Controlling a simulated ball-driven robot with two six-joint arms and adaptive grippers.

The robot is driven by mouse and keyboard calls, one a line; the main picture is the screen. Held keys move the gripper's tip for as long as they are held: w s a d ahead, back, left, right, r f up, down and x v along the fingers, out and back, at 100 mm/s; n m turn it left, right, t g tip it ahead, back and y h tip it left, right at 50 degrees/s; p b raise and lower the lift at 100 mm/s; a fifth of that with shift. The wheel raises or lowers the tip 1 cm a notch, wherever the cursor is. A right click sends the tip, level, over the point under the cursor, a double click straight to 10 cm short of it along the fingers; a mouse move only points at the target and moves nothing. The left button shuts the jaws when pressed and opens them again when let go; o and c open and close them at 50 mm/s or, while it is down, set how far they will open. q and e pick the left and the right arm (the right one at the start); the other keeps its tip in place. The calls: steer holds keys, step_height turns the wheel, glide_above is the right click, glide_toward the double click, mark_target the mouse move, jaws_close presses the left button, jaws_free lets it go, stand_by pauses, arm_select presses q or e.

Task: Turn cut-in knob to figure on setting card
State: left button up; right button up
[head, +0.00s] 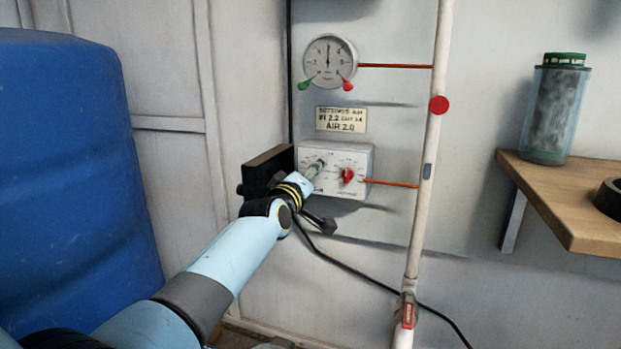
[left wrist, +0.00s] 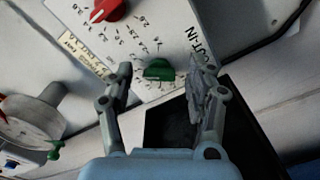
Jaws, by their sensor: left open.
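The control box (head: 358,159) on the wall carries a green cut-in knob (left wrist: 159,70) and a red knob (head: 347,175). CUT-IN is printed beside the green knob, with figures around it. My left gripper (head: 317,168) is open in front of the green knob and hides it in the head view. In the left wrist view the knob shows between the two fingers, with gaps on both sides. Its exact pointer reading is too small to tell. The setting card (head: 341,119) above the box has handwritten figures, apparently including "CUT 2.4". My right gripper is not in view.
A round gauge (head: 329,62) with a green and a red marker is above the card. A black box (head: 265,171) adjoins the control box on the left. A white pipe (head: 431,150) runs down on the right, near a wooden shelf (head: 575,223). A blue barrel (head: 70,180) stands left.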

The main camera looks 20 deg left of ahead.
arm_select(q)
steer(key=c, duration=1.1)
steer(key=m+b, duration=0.1)
steer(key=m, duration=0.4)
steer(key=shift+f, duration=0.15)
steer(key=shift+c, duration=0.2)
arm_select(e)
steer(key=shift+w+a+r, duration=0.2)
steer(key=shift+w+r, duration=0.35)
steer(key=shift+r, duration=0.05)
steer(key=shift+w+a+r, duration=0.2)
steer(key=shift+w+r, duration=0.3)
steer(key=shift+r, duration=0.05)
arm_select(q)
steer(key=o, duration=1.1)
steer(key=shift+o, duration=0.2)
steer(key=s, duration=1.2)
steer(key=shift+a, duration=0.25)
